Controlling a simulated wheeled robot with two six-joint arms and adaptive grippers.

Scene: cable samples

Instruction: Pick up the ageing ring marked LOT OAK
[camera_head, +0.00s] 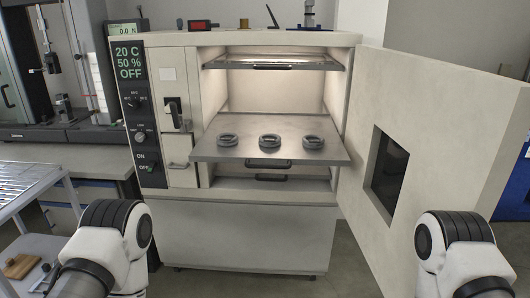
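Three dark ageing rings lie in a row on a pulled-out metal shelf (332,155) of the open chamber: a left ring (228,140), a middle ring (270,141) and a right ring (313,142). They lie flat and apart from each other. Their lot markings are too small to read, so I cannot tell which is LOT OAK. My arm links show at the lower left and lower right, in front of the chamber. Neither gripper is in view.
The chamber door (440,130) stands wide open to the right. An upper shelf (275,62) sits above the rings. The control panel (140,110) reads 20 C, 50 %, OFF. A metal rack (35,190) stands at the left.

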